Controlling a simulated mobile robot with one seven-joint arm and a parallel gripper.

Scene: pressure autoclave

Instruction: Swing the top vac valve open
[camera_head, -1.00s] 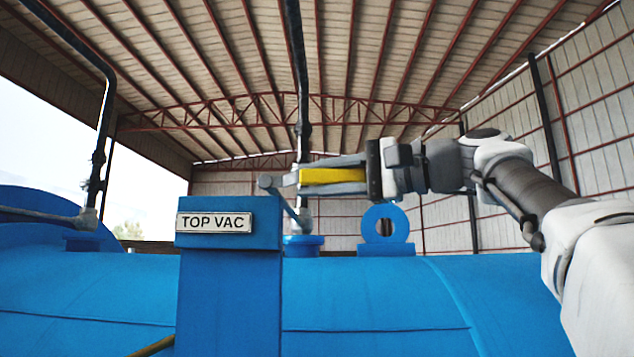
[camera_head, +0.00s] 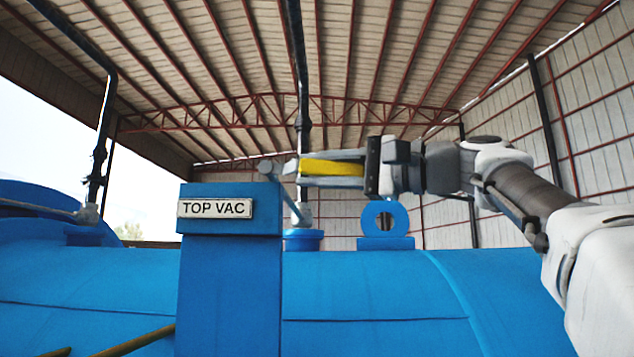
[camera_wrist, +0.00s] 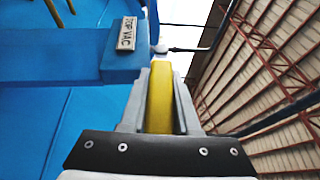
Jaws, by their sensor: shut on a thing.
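The top vac valve is marked by a white "TOP VAC" label (camera_head: 215,208) on a blue box-shaped post (camera_head: 229,290). A yellow handle (camera_head: 332,168) lies nearly level behind and right of the post's top. A grey lever with a rounded end (camera_head: 280,185) slants beside it. My gripper (camera_head: 310,170) comes in from the right and is shut on the yellow handle. In the wrist view the yellow handle (camera_wrist: 160,98) runs lengthwise between the two grey fingers of my gripper (camera_wrist: 160,85). The handle's joint with the valve is hidden.
A blue lifting ring (camera_head: 384,218) stands on the blue vessel (camera_head: 380,300) just below my gripper. A dark vertical pipe (camera_head: 303,110) rises behind the handle from a blue flange (camera_head: 303,239). Another pipe (camera_head: 105,120) stands at left. Yellow bars (camera_head: 135,342) show low at left.

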